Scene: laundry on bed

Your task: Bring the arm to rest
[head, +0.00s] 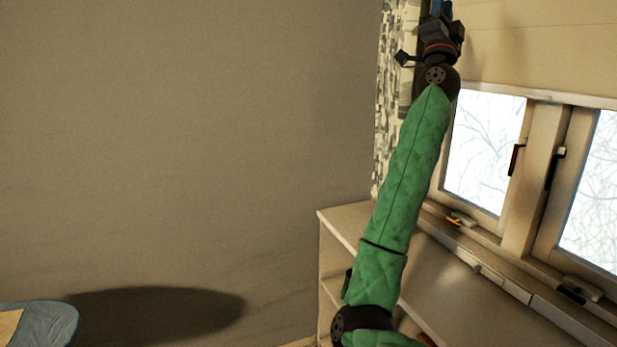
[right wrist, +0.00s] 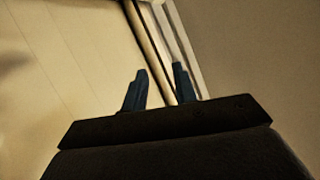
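My right arm (head: 405,165), in a green quilted sleeve, reaches up from the bottom right in the head view. My right gripper (head: 441,9) is raised at the top edge, in front of the patterned curtain and beside the window. In the right wrist view my right gripper (right wrist: 160,85) shows two dark blue fingers standing apart with nothing between them. My left gripper and left arm are not in view.
A window (head: 487,150) with latches stands to the right of my arm. A shelf unit (head: 345,222) sits below it, behind my arm. A light blue rounded surface (head: 50,322) is at the lower left. The space before the grey wall (head: 190,140) is clear.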

